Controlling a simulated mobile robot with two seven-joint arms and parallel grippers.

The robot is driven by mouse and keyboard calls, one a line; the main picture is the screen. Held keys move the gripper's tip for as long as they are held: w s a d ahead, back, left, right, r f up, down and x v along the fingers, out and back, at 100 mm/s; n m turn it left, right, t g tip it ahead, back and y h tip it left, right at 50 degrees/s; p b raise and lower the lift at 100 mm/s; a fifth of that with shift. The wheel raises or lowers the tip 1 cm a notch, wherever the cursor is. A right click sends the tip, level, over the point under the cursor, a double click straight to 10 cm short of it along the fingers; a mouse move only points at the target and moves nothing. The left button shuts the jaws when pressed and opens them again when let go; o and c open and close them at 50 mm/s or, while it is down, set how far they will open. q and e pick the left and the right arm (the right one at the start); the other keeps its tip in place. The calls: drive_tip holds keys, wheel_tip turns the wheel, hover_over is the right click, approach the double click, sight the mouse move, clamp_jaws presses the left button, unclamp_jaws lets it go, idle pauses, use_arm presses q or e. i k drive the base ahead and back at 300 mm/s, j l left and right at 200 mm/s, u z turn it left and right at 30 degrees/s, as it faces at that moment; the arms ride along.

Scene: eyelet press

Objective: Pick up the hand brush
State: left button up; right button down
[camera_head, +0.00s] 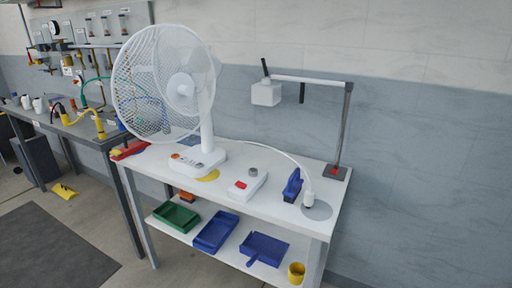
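A blue object with a darker lower part, which looks like the hand brush (292,187), stands on the right part of the white table top (225,206). It is just left of a small white cylinder (309,198) with a cable. Its fine shape is too small to make out. Neither of my grippers is in view.
A white fan (206,135) and a white box with a red switch (247,185) stand on the table. A lamp stand (345,125) rises at its right end. Green (176,217) and blue (215,232) trays, a blue dustpan-like piece (264,249) and a yellow cup (296,273) are on the lower shelf.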

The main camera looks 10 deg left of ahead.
sight(291, 191)
drive_tip(key=i+l+u, duration=0.35)
drive_tip(key=i+l, duration=0.15)
drive_tip(key=l, duration=0.2)
drive_tip(key=i+l+u, duration=0.15)
drive_tip(key=l, duration=0.25)
drive_tip(key=i, duration=0.05)
